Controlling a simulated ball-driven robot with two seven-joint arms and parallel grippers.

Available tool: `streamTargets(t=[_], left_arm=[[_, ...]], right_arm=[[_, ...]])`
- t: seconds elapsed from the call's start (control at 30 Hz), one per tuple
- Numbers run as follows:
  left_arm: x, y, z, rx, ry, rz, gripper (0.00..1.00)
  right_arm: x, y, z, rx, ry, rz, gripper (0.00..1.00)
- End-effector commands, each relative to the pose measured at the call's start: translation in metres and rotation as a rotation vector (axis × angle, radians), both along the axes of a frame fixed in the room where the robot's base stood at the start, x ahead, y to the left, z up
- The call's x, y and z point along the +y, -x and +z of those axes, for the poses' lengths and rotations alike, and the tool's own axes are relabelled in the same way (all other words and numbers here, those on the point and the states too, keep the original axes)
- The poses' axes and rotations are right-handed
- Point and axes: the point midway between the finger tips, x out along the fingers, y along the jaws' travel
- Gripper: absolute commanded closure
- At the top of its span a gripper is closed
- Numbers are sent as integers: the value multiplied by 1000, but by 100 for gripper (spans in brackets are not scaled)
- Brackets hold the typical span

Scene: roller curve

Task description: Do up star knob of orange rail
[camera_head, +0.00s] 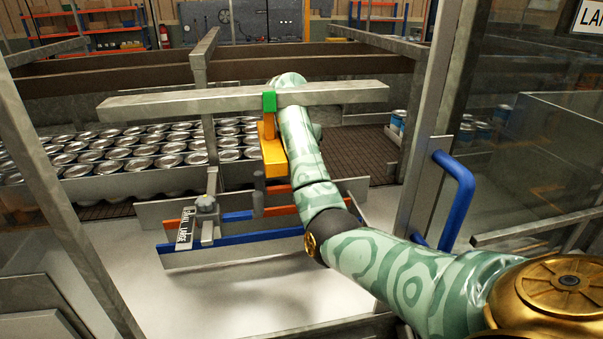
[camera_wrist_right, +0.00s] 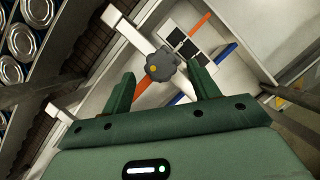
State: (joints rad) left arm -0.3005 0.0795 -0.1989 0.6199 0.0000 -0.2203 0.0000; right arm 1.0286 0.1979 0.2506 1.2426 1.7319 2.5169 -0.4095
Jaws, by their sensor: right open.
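The orange rail (camera_head: 238,216) lies behind the blue rail (camera_head: 235,237) in the head view, partly covered by my right arm. In the right wrist view a dark grey star knob (camera_wrist_right: 160,66) with a yellow dot sits on a pale bar, just beyond and between my right fingertips. My right gripper (camera_wrist_right: 162,83) is open, with a finger on each side of the knob's line; I cannot tell whether either touches it. In the head view my right arm hides its gripper. My left gripper is out of view.
A metal beam (camera_head: 180,101) crosses above the rails, with a green clamp (camera_head: 269,101) and a yellow bracket (camera_head: 272,153) close to my right arm. Rows of cans (camera_head: 130,150) stand behind at left. A post with a blue handle (camera_head: 457,195) stands at right.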

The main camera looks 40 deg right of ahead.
Motion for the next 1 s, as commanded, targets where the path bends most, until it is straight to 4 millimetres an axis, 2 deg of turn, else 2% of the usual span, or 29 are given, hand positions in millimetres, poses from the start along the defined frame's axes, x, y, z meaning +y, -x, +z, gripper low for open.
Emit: streamTargets(t=[0.03, 0.17, 0.5, 0.67, 1.0], left_arm=[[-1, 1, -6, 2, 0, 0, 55], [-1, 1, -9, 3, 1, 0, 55], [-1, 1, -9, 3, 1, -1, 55], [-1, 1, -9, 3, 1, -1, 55], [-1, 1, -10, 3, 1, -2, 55]], right_arm=[[-3, -1, -10, 4, 1, 1, 40], [-7, -3, -19, 1, 1, 1, 40], [-8, -4, -21, 0, 1, 0, 40], [-8, -4, -21, 0, 1, 0, 84], [-7, -5, -21, 1, 0, -26, 84]])
